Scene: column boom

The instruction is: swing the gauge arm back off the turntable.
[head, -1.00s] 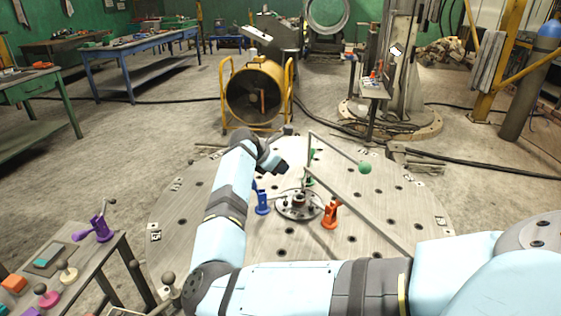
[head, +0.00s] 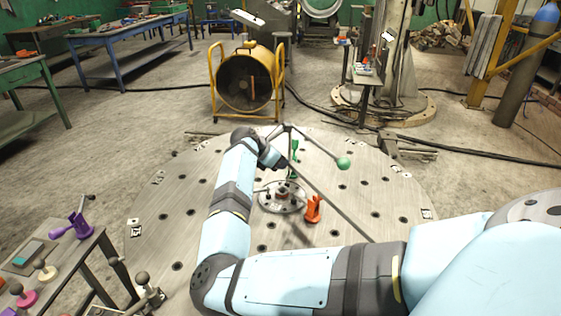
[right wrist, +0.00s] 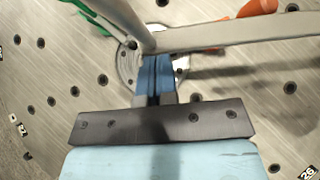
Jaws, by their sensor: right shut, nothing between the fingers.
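The turntable (head: 185,218) is a round grey plate with holes and a central hub (head: 282,196). The gauge arm (head: 335,206) is a thin grey bar lying across above the plate, with a green ball (head: 343,163) on a side rod. My right gripper (head: 284,162) is above the plate, close to the bar's left side. In the right wrist view its fingers (right wrist: 155,76) look shut and bluish. The pale bar (right wrist: 235,37) crosses close by their tips there; I cannot tell if they touch. My left gripper is out of view.
An orange clamp (head: 313,209) and a green clamp (head: 294,150) stand on the plate near the hub. A side table with a purple clamp (head: 72,227) is at the lower left. A yellow-framed fan (head: 245,80) stands behind the plate.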

